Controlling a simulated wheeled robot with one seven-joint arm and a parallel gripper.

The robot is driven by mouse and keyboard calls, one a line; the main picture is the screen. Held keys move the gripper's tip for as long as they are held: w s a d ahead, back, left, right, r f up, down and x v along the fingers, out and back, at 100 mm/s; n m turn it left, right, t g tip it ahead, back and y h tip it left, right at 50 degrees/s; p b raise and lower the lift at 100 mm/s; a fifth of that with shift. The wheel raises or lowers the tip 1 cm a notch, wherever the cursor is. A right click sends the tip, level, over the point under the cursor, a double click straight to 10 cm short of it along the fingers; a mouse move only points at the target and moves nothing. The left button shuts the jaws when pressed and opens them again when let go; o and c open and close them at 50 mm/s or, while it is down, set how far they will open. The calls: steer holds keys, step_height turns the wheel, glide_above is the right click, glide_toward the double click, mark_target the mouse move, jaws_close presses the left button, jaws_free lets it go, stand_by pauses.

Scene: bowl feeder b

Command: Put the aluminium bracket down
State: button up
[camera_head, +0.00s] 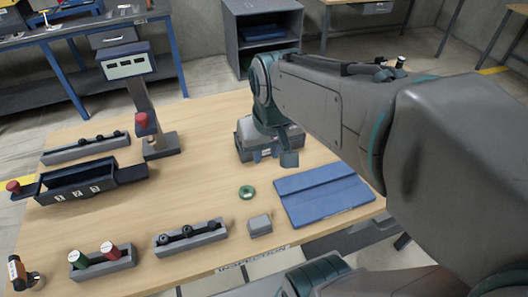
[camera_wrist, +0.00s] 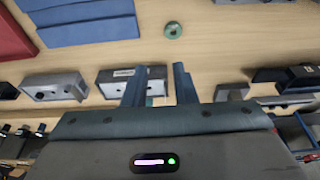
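My gripper's two dark blue-grey fingers (camera_wrist: 160,68) stand well apart in the wrist view, and no part is clearly clamped between them. In the head view my gripper (camera_head: 287,157) points down in front of a grey bin (camera_head: 250,145) at the far side of the table. The labelled grey bin (camera_wrist: 132,78) shows behind the fingers in the wrist view. A small pale thing shows low between the fingers, too small to tell. I cannot surely pick out the aluminium bracket. A small grey block (camera_head: 260,226) stands at the near edge, left of the blue mat (camera_head: 320,195).
A green ring (camera_head: 247,192) lies left of the mat. Holders with black parts (camera_head: 190,236) and red and green spools (camera_head: 103,258) stand near left. A numbered black rack (camera_head: 85,188) and a display stand (camera_head: 150,110) are farther left. The middle-left tabletop is clear.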

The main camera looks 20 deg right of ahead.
steer(key=shift+t, duration=0.3)
steer(key=s, duration=0.1)
steer(key=s+f, duration=0.1)
steer(key=s, duration=0.1)
steer(key=s+f, duration=0.1)
steer(key=shift+s+a, duration=0.1)
steer(key=shift+s, duration=0.1)
stand_by(1.2)
